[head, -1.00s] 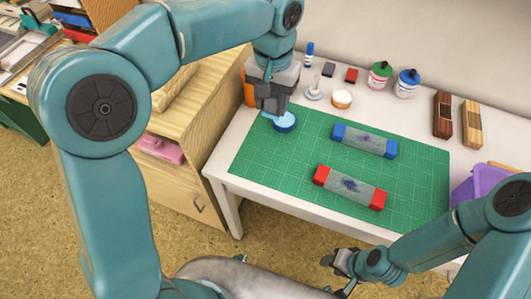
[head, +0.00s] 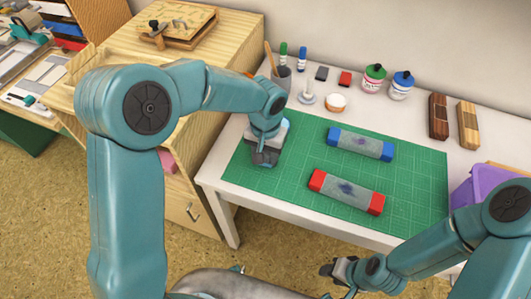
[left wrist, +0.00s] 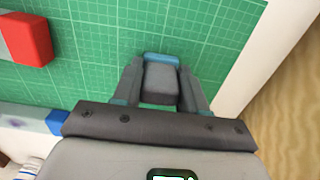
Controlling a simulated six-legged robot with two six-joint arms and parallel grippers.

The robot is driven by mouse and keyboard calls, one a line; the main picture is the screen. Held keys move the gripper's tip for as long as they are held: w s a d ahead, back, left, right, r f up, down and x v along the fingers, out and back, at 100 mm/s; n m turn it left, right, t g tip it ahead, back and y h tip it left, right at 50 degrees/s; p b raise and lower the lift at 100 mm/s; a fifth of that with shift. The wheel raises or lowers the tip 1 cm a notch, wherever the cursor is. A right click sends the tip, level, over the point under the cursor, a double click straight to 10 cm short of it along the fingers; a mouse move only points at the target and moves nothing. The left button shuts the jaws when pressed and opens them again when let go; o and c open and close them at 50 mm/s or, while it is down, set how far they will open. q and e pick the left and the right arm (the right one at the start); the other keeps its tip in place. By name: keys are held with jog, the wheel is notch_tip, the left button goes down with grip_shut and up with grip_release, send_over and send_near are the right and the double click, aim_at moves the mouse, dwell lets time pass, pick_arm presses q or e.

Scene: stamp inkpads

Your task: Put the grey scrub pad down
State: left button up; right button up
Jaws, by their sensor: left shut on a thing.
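My left gripper (head: 264,158) is low over the left part of the green cutting mat (head: 408,172). In the left wrist view its two fingers (left wrist: 160,90) are closed on a grey block, the grey scrub pad (left wrist: 160,82), with a light blue strip at its far end. The mat shows just beyond it; I cannot tell whether the pad touches the mat. In the head view the gripper largely hides the pad. My right gripper (head: 338,270) hangs in front of the table, small and dark; its jaws are unclear.
A blue-ended inkpad (head: 360,143) and a red-ended inkpad (head: 346,191) lie on the mat to the gripper's right. Bottles, a brush cup (head: 281,83) and wooden blocks stand behind. A purple bin (head: 478,188) is at the right. The mat's front left is clear.

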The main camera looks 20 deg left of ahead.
pick_arm(q)
jog(key=shift+s+r, duration=0.1)
jog(key=o, duration=0.9)
jog(key=shift+o, duration=0.2)
jog(key=shift+r, duration=0.15)
notch_tip(320, 180, up, 12)
jog(key=p, duration=0.1)
